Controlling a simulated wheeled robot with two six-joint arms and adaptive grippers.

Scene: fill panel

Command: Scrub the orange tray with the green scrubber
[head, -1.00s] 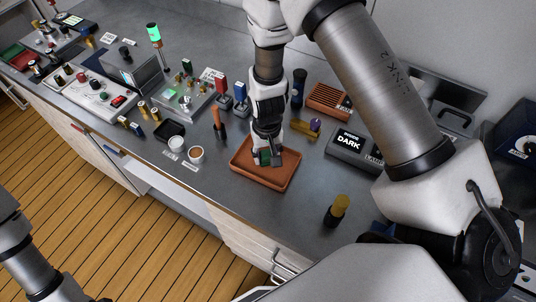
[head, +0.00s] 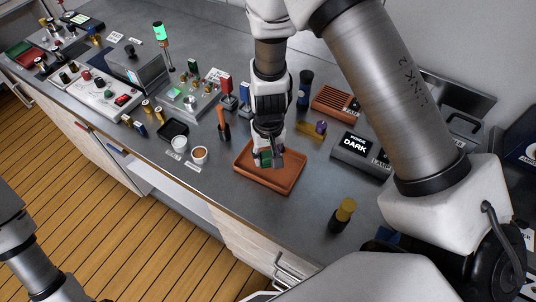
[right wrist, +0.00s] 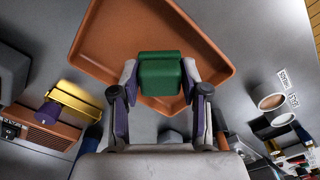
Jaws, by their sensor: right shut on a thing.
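The orange tray (head: 284,183) lies on the grey counter in front of me, and it fills the upper part of the right wrist view (right wrist: 105,40). My right gripper (head: 267,158) is over the tray's left part, pointing down. It is shut on the green scrubber (right wrist: 161,74), which sits between its two fingertips. The scrubber shows only partly in the head view, low over the tray floor; whether it touches the floor is unclear. My left arm shows at the lower left of the head view, but its gripper is out of the picture.
Right of the tray stand a dark box marked DARK (head: 361,153) and a yellow-topped bottle (head: 342,215). Left are small cups (head: 199,155) and an orange-handled tool (head: 222,122).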

